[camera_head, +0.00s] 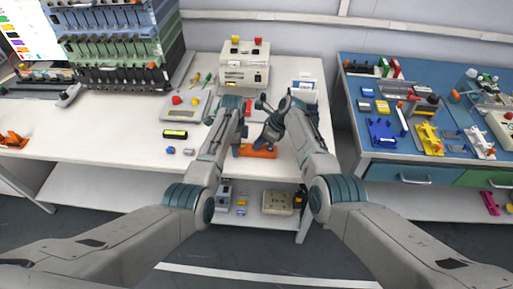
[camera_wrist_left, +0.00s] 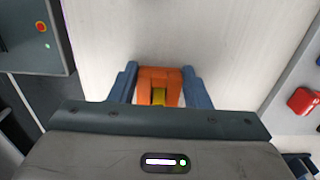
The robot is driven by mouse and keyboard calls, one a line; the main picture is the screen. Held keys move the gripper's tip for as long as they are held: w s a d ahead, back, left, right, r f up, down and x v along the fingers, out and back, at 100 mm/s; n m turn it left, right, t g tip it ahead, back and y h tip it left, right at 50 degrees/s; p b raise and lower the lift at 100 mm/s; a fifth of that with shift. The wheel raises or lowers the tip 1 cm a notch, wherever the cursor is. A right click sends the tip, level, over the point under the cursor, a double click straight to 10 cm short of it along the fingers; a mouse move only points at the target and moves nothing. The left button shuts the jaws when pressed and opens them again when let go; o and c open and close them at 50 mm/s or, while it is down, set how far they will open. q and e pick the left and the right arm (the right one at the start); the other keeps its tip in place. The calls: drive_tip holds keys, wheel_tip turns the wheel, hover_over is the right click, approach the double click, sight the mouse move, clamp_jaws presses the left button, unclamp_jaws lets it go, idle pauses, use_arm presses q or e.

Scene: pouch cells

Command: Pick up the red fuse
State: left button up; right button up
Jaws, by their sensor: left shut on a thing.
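My left gripper (camera_wrist_left: 159,72) has its two blue fingers on either side of an orange piece with a yellow middle (camera_wrist_left: 158,76), and is shut on it. The white table top lies below. In the head view an orange piece (camera_head: 262,152) shows near the table's front edge, partly behind my arms. My right gripper (camera_head: 268,134) is close to it, dark and small; its jaw opening is unclear. A red block (camera_wrist_left: 303,100) sits at the right of the left wrist view, apart from the left fingers; I cannot tell whether it is the red fuse.
A dark yellow-marked piece (camera_head: 175,134) lies at the left. A blue bench (camera_head: 350,85) with many parts is at the right. Clear white table (camera_head: 110,135) lies left.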

clamp_jaws()
use_arm(q)
drive_tip(key=o, duration=1.1)
use_arm(e)
wheel_tip(320, 180, up, 10)
